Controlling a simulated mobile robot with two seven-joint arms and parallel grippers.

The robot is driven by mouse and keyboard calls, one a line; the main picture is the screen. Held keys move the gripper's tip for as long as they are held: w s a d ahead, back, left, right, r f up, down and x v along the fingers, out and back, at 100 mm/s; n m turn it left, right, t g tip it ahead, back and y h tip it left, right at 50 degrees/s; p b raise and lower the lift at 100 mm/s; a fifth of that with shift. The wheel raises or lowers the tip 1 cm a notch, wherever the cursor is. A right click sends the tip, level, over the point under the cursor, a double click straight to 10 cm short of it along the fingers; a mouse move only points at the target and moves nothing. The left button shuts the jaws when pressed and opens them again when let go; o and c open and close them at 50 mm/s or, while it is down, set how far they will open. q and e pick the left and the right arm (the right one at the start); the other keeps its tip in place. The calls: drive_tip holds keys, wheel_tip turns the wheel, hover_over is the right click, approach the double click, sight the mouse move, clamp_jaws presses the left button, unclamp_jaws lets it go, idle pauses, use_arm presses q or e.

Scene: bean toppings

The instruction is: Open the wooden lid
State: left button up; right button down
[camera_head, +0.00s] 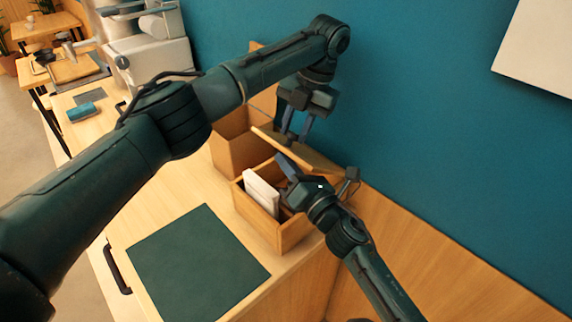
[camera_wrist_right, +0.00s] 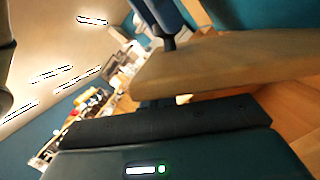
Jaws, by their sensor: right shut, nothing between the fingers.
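The wooden lid (camera_head: 318,163) is a thin board, tilted up at the rear of an open wooden box (camera_head: 258,219). In the right wrist view the lid (camera_wrist_right: 235,62) spans the upper right, close to the camera. My left gripper (camera_head: 295,137) points down at the lid's upper side; its fingertips are at the board, and whether they grip anything is unclear. My right gripper (camera_head: 284,165) is shut and empty, over the box opening by the lid's lower side. In the right wrist view, a blue finger of my left gripper meets the lid's edge.
White packets (camera_head: 262,190) stand inside the box. Another wooden box (camera_head: 233,150) stands behind it, near the teal wall (camera_head: 430,110). A dark green mat (camera_head: 198,264) lies in front on the counter. A white machine (camera_head: 155,70) stands at the back left.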

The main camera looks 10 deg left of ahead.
use_arm(q)
drive_tip(key=shift+o, duration=0.9)
drive_tip(key=shift+s+a+f, duration=0.15)
drive_tip(key=shift+a+f, duration=0.05)
drive_tip(key=shift+f, duration=0.1)
use_arm(e)
drive_tip(key=shift+w+d+r, duration=0.25)
drive_tip(key=shift+w+r, duration=0.05)
drive_tip(key=shift+r, duration=0.35)
